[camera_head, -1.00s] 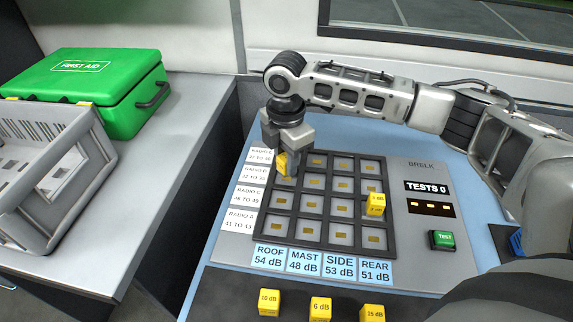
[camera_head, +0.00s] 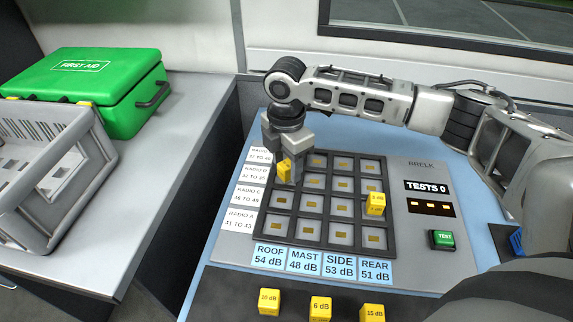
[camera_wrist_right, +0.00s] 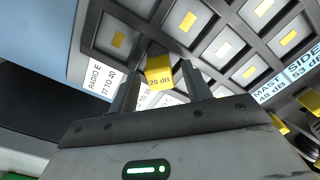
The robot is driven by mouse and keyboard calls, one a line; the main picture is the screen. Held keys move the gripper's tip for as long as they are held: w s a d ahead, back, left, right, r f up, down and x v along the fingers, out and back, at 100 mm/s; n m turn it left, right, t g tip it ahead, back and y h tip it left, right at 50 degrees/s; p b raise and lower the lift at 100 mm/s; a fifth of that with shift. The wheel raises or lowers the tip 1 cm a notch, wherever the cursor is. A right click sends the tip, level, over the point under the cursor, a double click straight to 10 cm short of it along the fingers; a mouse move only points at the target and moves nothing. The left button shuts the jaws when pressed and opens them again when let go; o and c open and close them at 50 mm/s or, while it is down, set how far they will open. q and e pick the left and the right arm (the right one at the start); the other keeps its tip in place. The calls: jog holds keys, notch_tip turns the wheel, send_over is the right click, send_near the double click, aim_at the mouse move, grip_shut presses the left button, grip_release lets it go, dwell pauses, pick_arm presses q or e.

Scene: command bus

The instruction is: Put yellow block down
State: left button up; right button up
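A yellow block marked 20 dB (camera_wrist_right: 159,73) is between the fingers of my right gripper (camera_wrist_right: 158,85), and it also shows in the head view (camera_head: 284,171). In the wrist view the fingers stand apart, with a thin gap visible beside the block. The gripper is at the upper left of the dark grid panel (camera_head: 326,245), near the RADIO row labels (camera_head: 254,174). I cannot tell whether the block is fully seated in a cell. Its lower end is hidden. My left gripper is not in view.
Another yellow block (camera_head: 375,204) stands in the grid's right column. Three yellow blocks, including a 6 dB one (camera_head: 320,308), stand at the front edge. A green TEST button (camera_head: 442,239) is at right. A grey crate (camera_head: 88,165) and green first aid box (camera_head: 130,108) sit left.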

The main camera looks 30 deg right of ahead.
aim_at(286, 165)
notch_tip(286, 165, up, 11)
dwell(0.3)
dwell(0.5)
